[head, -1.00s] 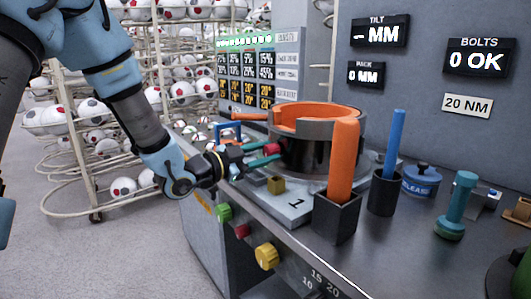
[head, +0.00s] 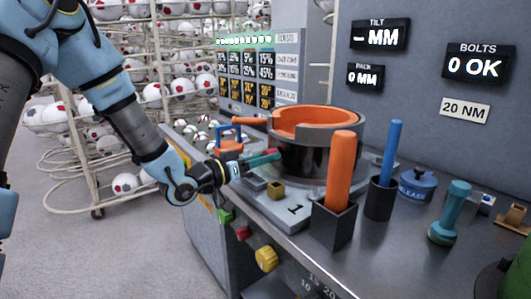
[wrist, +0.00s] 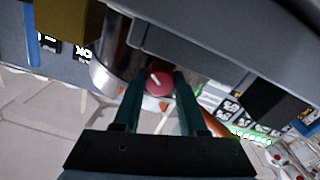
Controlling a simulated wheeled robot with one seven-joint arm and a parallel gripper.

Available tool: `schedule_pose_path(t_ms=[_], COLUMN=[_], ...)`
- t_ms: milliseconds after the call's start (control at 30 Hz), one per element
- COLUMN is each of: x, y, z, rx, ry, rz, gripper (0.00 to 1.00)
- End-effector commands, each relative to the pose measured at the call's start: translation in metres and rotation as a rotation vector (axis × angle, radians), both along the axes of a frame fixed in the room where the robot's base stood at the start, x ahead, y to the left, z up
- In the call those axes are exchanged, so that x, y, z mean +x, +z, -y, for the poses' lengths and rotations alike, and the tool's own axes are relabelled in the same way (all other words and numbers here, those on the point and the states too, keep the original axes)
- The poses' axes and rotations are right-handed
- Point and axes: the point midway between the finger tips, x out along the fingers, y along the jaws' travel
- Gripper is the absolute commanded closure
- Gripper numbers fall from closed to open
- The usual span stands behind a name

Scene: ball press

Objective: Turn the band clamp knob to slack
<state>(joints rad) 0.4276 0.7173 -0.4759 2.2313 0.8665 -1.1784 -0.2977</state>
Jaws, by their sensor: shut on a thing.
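The band clamp's red knob (wrist: 159,82), with a pale mark on its face, sits between the two teal fingers of my gripper (wrist: 157,76) in the wrist view. My gripper is shut on the knob. In the head view my gripper (head: 264,159) reaches in from the left to the side of the dark metal cylinder (head: 305,155). Only a bit of red shows at the fingertips there; the fingers hide most of the knob. An orange ring sits inside the cylinder's top. The band itself is hard to make out.
An orange rod (head: 340,170) stands in a dark square holder right of the cylinder, with a blue rod (head: 392,150) behind it. A small brass block (head: 276,190) sits on the plate marked 1. Ball racks (head: 95,110) stand at the left. Displays hang on the back wall.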

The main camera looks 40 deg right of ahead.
Motion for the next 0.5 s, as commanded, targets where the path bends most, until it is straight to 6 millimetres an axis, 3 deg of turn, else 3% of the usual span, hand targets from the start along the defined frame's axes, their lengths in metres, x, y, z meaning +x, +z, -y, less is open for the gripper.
schedule_pose_path(t_ms=[500], x=[0.0001], y=[0.0014], z=[-0.0006], rx=[0.027], ry=[0.001], rz=[-0.436], gripper=[1.00])
